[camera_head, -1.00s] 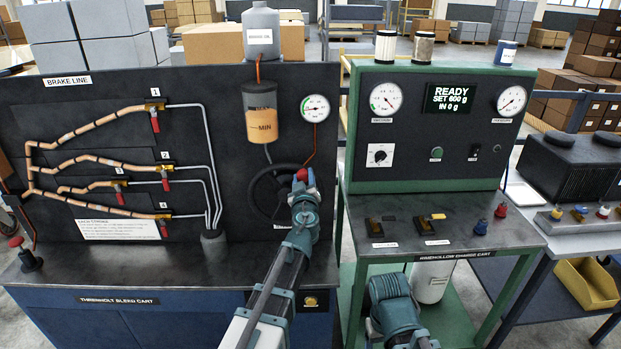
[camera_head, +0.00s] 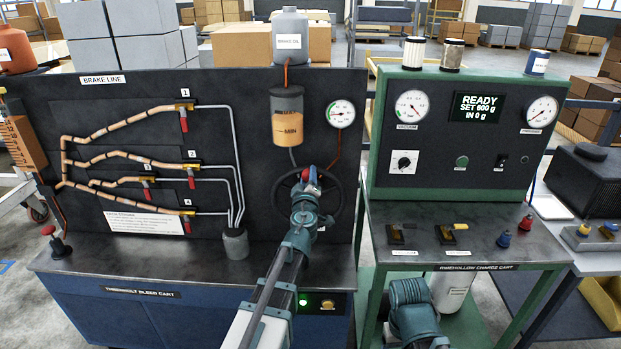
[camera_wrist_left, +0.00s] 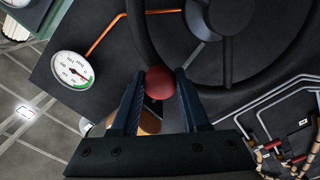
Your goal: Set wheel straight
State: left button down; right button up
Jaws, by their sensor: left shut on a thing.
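The black steering-style wheel (camera_head: 279,205) stands on the dark panel of the brake-line cart, partly hidden behind my left arm. Its red knob (camera_head: 309,175) sits at about the top of the rim. My left gripper (camera_head: 306,188) is shut on this knob. In the left wrist view the red knob (camera_wrist_left: 160,83) lies between the two dark fingers of the left gripper (camera_wrist_left: 160,95), beside the wheel rim. The wheel's hub (camera_wrist_left: 227,16) shows at the top right there. My right arm shows low in the head view, but its gripper is out of sight.
A round gauge (camera_head: 341,114) and an amber reservoir (camera_head: 287,120) are above the wheel. Copper lines with red-handled valves (camera_head: 183,118) fill the panel's left. A grey pot (camera_head: 235,246) stands on the worktop. The green charge cart (camera_head: 470,250) is close on the right.

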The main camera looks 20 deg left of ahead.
dwell(0.3)
pick_arm(q)
jog(key=shift+c, duration=2)
grip_release()
jog(key=shift+s, duration=0.15)
